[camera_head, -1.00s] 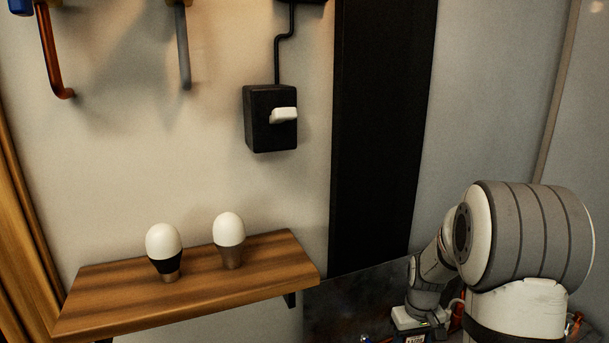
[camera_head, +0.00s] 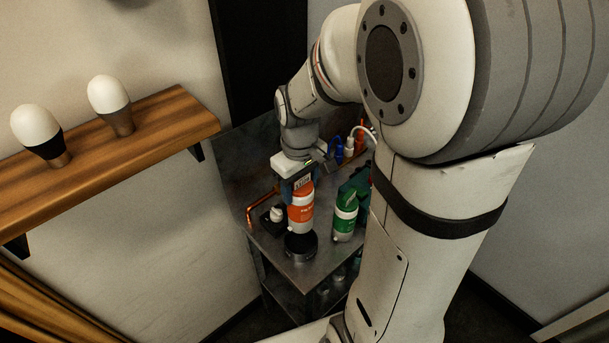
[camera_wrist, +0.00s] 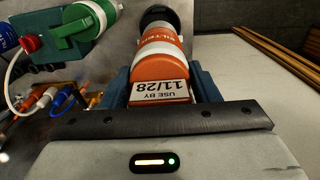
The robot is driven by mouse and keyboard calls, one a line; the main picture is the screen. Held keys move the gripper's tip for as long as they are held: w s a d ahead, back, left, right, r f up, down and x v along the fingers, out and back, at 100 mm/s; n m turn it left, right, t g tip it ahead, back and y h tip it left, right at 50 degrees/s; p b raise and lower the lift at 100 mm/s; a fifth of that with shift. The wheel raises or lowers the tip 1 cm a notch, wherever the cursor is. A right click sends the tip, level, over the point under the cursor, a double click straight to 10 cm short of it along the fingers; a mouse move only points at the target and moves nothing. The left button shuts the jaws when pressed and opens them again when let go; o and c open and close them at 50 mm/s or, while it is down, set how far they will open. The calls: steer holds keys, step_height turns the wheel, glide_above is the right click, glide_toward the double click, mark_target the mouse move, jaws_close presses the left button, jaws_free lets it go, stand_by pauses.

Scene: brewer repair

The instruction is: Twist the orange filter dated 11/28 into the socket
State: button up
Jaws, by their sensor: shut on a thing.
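The orange filter (camera_head: 301,213) stands upright in my gripper (camera_head: 299,186), over the dark round socket (camera_head: 301,249) on the metal bench. In the wrist view, the orange filter (camera_wrist: 160,58) shows a white label reading "USE BY 11/28". The blue fingers of my gripper (camera_wrist: 160,88) are shut on its labelled end, one on each side. The dark socket (camera_wrist: 158,16) lies at the filter's far end. The filter's lower end is at or just above the socket; I cannot tell whether it is seated.
A green filter (camera_head: 345,218) sits in a teal device right of the orange one. A copper pipe (camera_head: 262,203) and a small black box with a white knob (camera_head: 277,214) are to the left. Blue and white connectors (camera_head: 345,148) stand behind. A wooden shelf (camera_head: 165,115) holds two bulbs.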

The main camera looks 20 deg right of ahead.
steer(key=shift+f+b, duration=3.8)
steer(key=shift+f, duration=1.05)
steer(key=shift+f+b, duration=0.3)
steer(key=shift+f, duration=0.05)
steer(key=shift+n, duration=0.3)
steer(key=n, duration=1.3)
steer(key=shift+b, duration=0.35)
steer(key=n, duration=0.4)
steer(key=shift+n, duration=0.4)
